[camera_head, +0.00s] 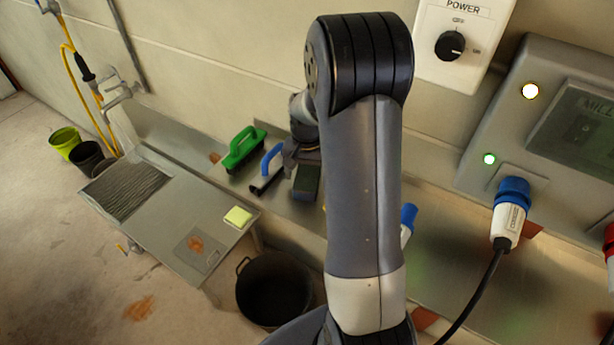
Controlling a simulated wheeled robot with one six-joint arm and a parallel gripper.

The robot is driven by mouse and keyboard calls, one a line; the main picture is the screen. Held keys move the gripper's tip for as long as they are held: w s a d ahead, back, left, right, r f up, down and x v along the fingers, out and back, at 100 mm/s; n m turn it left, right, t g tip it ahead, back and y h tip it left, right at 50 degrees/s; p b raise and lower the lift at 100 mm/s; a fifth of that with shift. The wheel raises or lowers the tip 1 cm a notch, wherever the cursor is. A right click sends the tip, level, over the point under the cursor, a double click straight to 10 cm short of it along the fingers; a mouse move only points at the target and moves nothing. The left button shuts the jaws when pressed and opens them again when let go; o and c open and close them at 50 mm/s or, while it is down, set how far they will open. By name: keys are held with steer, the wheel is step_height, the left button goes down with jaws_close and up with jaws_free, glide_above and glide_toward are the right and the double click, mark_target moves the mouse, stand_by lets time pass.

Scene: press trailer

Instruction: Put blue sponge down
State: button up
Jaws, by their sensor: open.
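My gripper (301,158) points down over the metal shelf behind my arm, and my arm hides part of it. It is open. Just below it, a dark block (306,184) lies on or close to the shelf; its colour is hard to tell, and I cannot tell whether it is the blue sponge or whether the gripper touches it. To its left lies a tool with a blue handle (271,159) and dark base. No clearly blue sponge shows.
A green-handled brush (242,150) lies farther left on the shelf (185,132). A yellow sponge (238,217) lies on the sink unit (185,225). A black bucket (272,290) stands below. A blue plug (512,194) with a black cable sits in the wall box at right.

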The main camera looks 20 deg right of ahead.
mark_target(307, 176)
step_height(307, 176, up, 10)
steer(key=shift+r, duration=0.25)
steer(key=shift+f, duration=0.1)
step_height(307, 176, down, 13)
steer(key=shift+r, duration=2.3)
